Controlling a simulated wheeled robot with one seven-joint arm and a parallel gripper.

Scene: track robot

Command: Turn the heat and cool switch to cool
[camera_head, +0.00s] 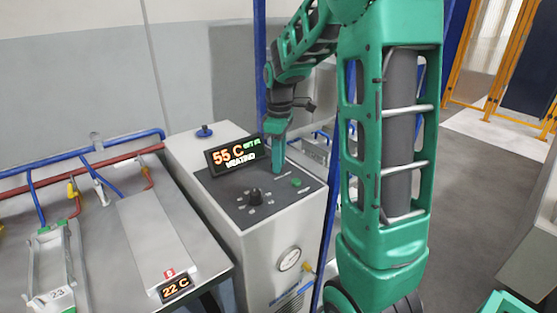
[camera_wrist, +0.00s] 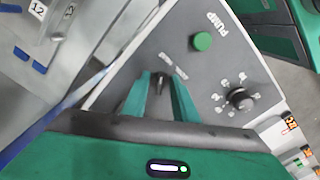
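The heat and cool switch (camera_wrist: 161,83) is a small dark lever on the dark panel of a grey machine. In the wrist view it stands between my two green fingertips, with small labels beside it too blurred to read. My gripper (camera_wrist: 160,78) is open around the switch, with a narrow gap showing; I cannot tell whether either finger touches it. In the head view my gripper (camera_head: 277,160) points down at the panel's back right, and it hides the switch. The display (camera_head: 234,156) on the machine reads 55 C and what looks like HEATING.
A black dial (camera_head: 255,196) and a green pump button (camera_head: 296,182) share the panel; they also show in the wrist view, dial (camera_wrist: 241,99) and button (camera_wrist: 203,41). A gauge (camera_head: 289,258) is on the machine's front. A bench (camera_head: 205,245) with pipes stands left.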

